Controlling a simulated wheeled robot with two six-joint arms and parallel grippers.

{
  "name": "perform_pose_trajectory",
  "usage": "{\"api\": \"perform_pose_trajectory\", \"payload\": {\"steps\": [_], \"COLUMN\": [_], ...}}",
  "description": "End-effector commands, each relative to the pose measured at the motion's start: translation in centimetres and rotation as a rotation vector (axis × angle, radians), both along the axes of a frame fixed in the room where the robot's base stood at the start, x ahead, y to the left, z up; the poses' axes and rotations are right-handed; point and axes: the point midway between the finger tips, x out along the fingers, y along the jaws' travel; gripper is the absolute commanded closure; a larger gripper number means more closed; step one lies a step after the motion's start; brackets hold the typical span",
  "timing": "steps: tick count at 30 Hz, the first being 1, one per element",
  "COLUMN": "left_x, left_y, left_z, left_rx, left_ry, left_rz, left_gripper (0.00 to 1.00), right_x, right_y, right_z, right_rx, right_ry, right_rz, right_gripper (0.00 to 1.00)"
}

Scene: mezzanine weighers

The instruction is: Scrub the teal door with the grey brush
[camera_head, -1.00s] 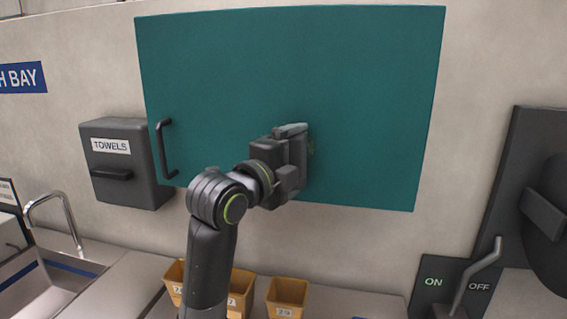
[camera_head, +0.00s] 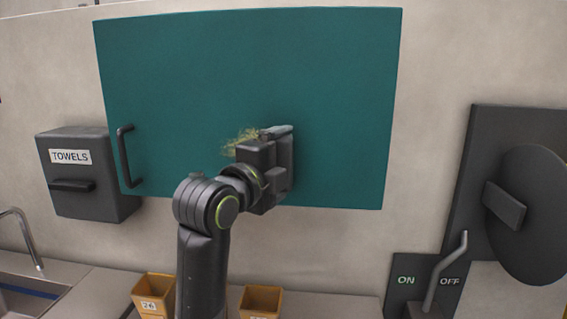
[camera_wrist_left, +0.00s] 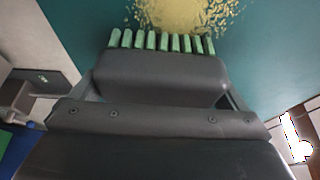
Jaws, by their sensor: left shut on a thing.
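The teal door (camera_head: 330,90) hangs on the wall, with a dark handle (camera_head: 126,157) at its lower left. A yellowish speckled patch (camera_head: 238,142) is on the door, just left of my left gripper; it also shows in the left wrist view (camera_wrist_left: 190,14). My left gripper (camera_head: 276,145) is at the door's lower middle, shut on the grey brush (camera_wrist_left: 160,75). The brush's pale green bristles point at the door beside the patch. Whether they touch it I cannot tell. In the head view the gripper hides most of the brush. My right gripper is not in view.
A grey towel box (camera_head: 88,200) is left of the door, above a sink (camera_head: 30,293). Mustard bins (camera_head: 154,288) stand on the counter below. At the right are a dark panel with a round disc (camera_head: 545,215) and an ON/OFF lever (camera_head: 445,275).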

Motion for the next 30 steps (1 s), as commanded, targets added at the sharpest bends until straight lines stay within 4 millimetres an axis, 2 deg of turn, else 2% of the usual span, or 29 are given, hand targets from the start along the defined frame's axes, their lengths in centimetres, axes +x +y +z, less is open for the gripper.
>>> {"api": "perform_pose_trajectory", "payload": {"steps": [7,16,30], "left_x": [0.3,0.4,0.3], "left_y": [2.4,3.6,7.2], "left_z": [0.2,0.0,0.1], "left_rx": [0.002,0.002,0.002], "left_ry": [-0.002,0.0,-0.001], "left_rz": [0.004,0.003,0.004], "left_gripper": [0.23,0.23,0.23], "right_x": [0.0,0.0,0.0], "right_y": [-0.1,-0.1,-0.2], "right_z": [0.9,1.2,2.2], "right_rx": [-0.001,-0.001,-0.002], "right_ry": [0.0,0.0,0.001], "right_rz": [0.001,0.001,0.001], "right_gripper": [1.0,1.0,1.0]}}
